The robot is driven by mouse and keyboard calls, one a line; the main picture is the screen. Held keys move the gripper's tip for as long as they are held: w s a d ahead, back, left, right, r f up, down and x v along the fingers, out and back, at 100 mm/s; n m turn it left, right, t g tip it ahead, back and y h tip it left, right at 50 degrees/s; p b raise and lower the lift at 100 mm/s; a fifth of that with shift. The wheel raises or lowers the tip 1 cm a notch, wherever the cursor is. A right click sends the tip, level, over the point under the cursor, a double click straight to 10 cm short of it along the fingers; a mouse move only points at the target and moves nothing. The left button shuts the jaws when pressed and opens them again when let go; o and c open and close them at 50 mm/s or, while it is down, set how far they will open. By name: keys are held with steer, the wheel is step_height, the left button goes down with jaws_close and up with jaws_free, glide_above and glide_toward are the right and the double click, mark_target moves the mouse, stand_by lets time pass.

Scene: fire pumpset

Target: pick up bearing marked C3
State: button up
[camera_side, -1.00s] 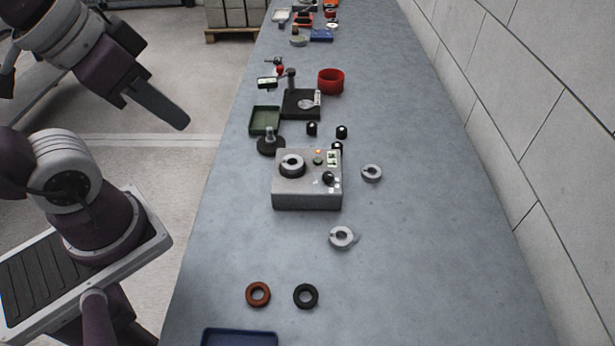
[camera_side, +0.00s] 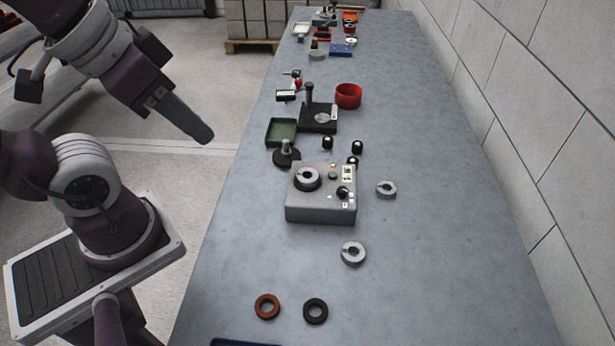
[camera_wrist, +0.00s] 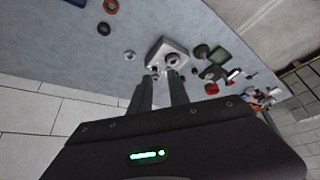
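Several grey ring-shaped parts look like bearings; I cannot read a C3 mark on any. One grey ring (camera_side: 386,189) lies on the bench right of the grey box. Another grey ring (camera_side: 353,253) lies in front of the box; its marking is too small to read. A third, darker ring (camera_side: 307,178) sits on top of the grey box (camera_side: 320,208), which also shows in the wrist view (camera_wrist: 158,50). My gripper (camera_side: 205,135) is in the air left of the bench, away from the rings. In the wrist view its two fingers (camera_wrist: 161,76) stand apart with nothing visible between them.
A rust-brown ring (camera_side: 267,306) and a black ring (camera_side: 315,311) lie near the bench front. Behind the box are a green tray (camera_side: 281,132), a black stand (camera_side: 318,118) and a red cup (camera_side: 348,96). The right side of the bench is clear, beside the wall.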

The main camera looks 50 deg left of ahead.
steer(key=o, duration=0.9)
steer(key=shift+c, duration=0.2)
steer(key=w+a+f+m+t+y, duration=0.1)
steer(key=w+a+f+m, duration=0.25)
steer(key=w+a, duration=0.7)
steer(key=w+a+f+m+t+y, duration=0.15)
steer(key=w+a+f, duration=0.45)
steer(key=w, duration=0.7)
steer(key=m+t+h, duration=0.2)
steer(key=m+h, duration=0.2)
steer(key=h, duration=0.6)
glide_toward(313, 176)
steer(key=w+a+f, duration=0.2)
steer(key=w+a, duration=0.1)
steer(key=w+a+f, duration=0.1)
steer(key=a, duration=0.1)
steer(key=shift+w+a+f, duration=0.25)
steer(key=shift+w, duration=0.05)
steer(key=s+d+h, duration=0.1)
steer(key=s+h, duration=0.1)
steer(key=s+d+t+h, duration=0.1)
steer(key=s+d+h, duration=0.1)
steer(key=s, duration=0.1)
steer(key=shift+d, duration=0.2)
steer(key=shift+w+d+t, duration=0.1)
steer(key=shift+d+t, duration=0.15)
steer(key=shift+d, duration=0.05)
steer(key=x, duration=0.6)
steer(key=shift+w+a, duration=0.1)
steer(key=shift+w, duration=0.3)
